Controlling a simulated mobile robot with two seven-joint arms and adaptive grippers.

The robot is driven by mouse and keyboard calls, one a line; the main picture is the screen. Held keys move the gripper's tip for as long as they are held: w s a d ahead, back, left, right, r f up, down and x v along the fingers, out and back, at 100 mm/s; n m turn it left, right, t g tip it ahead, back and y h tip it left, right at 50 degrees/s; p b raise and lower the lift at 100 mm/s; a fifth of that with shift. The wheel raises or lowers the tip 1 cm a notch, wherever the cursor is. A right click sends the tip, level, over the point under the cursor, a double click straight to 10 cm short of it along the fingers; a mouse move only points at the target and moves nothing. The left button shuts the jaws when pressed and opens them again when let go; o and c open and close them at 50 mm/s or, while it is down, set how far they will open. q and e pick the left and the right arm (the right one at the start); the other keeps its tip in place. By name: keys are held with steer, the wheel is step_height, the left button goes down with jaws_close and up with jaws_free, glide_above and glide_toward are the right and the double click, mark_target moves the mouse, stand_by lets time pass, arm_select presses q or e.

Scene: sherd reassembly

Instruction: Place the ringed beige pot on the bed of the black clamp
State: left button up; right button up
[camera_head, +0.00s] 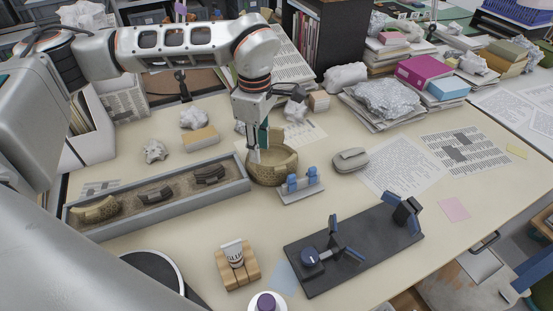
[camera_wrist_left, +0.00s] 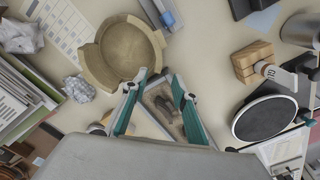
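The beige pot (camera_head: 277,174) stands on the table in the head view, a round bowl with an uneven, broken rim. I look down into it in the left wrist view (camera_wrist_left: 124,48). My left gripper (camera_head: 256,152) points down at the pot's near-left rim. In the left wrist view its two teal fingers (camera_wrist_left: 157,76) are spread, with tips at the pot's edge; whether they touch it I cannot tell. The black clamp (camera_head: 340,262) lies front right of the pot, its flat bed empty between blue-padded jaws. My right gripper is not in view.
A grey sand tray (camera_head: 150,214) with several sherds lies left of the pot. A small blue-padded holder (camera_head: 302,188) stands close to its right. Table between pot and clamp is partly clear.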

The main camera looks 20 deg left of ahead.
mark_target(262, 163)
arm_select(q)
steer(key=f, duration=0.5)
steer(key=shift+w+f+b, duration=0.2)
steer(key=shift+f+b, duration=0.1)
steer(key=shift+d, duration=0.1)
jaws_close()
steer(key=shift+r, duration=0.1)
